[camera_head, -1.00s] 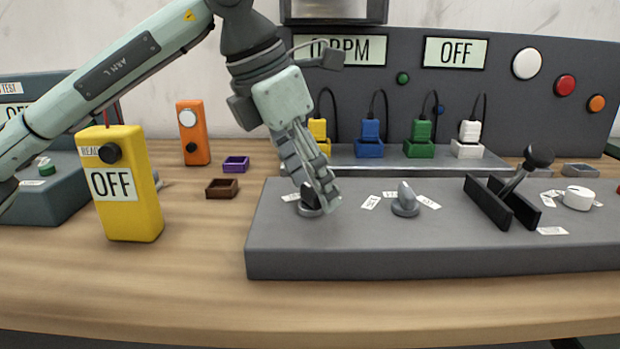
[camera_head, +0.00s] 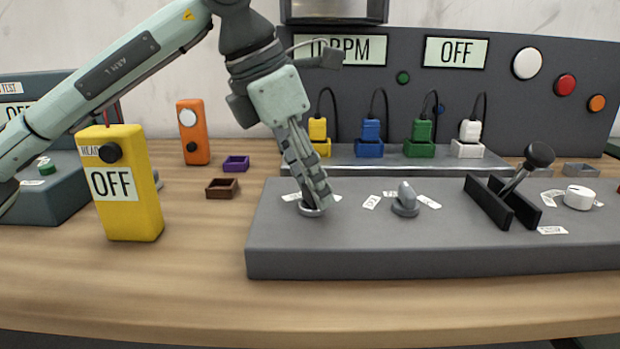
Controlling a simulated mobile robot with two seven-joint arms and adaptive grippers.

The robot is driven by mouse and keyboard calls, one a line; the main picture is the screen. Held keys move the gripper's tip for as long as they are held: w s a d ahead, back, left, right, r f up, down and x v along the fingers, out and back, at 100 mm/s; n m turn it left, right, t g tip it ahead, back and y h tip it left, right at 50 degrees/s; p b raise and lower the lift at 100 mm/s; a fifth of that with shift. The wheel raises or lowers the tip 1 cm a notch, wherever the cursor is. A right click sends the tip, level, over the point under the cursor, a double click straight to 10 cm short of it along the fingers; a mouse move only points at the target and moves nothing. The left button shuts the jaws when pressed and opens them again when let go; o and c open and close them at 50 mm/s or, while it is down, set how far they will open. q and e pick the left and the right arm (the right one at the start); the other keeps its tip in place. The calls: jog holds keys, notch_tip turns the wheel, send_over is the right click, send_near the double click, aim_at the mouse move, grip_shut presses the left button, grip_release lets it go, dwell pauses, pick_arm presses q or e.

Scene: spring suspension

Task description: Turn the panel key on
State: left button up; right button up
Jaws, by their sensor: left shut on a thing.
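The dark panel key on its round grey base (camera_head: 311,211) sits at the left end of the grey control panel (camera_head: 350,245). My left gripper (camera_head: 318,198) reaches down from above and is shut on the key. Its fingers hide most of the key, so I cannot tell its exact angle. The wide display on the back panel is partly covered by my left wrist. Another display on the back panel (camera_head: 456,52) reads OFF. My right gripper is not in view.
A grey rotary switch (camera_head: 405,200), a black lever (camera_head: 525,170) and a white knob (camera_head: 578,197) stand to the right on the panel. A yellow meter (camera_head: 128,205) and an orange box (camera_head: 193,135) stand left. Coloured plugs (camera_head: 370,132) are behind.

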pick_arm(q)
jog(key=m+g, duration=0.1)
jog(key=m, duration=0.2)
jog(key=shift+w, duration=0.1)
jog(key=shift+m+g+p, duration=0.4)
jog(key=shift+m+g, duration=0.1)
jog(key=shift+m, duration=0.5)
jog(key=m+g+p, duration=0.1)
jog(key=m, duration=0.2)
jog(key=shift+r, duration=0.1)
jog(key=shift+w+m+g+p, duration=0.1)
jog(key=shift+m+g+p, duration=0.4)
jog(key=shift+m, duration=1)
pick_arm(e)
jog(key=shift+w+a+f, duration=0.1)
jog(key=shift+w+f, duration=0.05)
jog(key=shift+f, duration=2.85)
pick_arm(q)
jog(key=o, duration=1.2)
jog(key=shift+c, duration=0.2)
